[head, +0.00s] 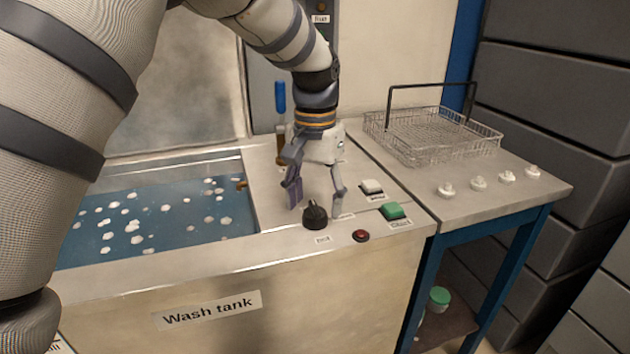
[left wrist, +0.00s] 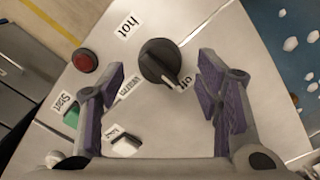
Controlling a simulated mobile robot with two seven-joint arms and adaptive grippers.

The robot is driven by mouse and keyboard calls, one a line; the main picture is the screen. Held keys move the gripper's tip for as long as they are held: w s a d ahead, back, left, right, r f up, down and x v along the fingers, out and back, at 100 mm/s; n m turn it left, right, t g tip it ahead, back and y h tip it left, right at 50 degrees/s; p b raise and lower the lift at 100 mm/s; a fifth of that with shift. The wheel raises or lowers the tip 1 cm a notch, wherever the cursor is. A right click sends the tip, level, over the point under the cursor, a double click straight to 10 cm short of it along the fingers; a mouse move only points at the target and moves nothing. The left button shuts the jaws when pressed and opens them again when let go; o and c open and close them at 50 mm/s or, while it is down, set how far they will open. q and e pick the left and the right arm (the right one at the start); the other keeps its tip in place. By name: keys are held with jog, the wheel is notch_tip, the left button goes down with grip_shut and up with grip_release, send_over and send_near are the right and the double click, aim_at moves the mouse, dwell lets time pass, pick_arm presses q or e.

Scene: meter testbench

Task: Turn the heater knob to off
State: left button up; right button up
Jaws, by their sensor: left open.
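The heater knob (head: 314,216) is black and round with a raised grip, near the front edge of the bench top. In the left wrist view the knob (left wrist: 160,63) has a white pointer line aimed to the lower right, close to the "off" label (left wrist: 187,79). A "hot" label (left wrist: 129,25) lies up and left of it. My left gripper (head: 317,200) points down just behind the knob. In the left wrist view the gripper (left wrist: 162,75) is open, its purple pads apart on either side of the knob. I see no contact. My right gripper is not in view.
A red button (head: 361,236), a green button (head: 392,211) and a white button (head: 372,187) sit right of the knob. The wash tank (head: 215,262) holds blue liquid with white pieces. A wire basket (head: 430,140) and several white parts stand on the right table.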

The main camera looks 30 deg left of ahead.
aim_at(315, 206)
pick_arm(q)
notch_tip(315, 206, up, 10)
jog(key=shift+f, duration=0.15)
dwell(0.3)
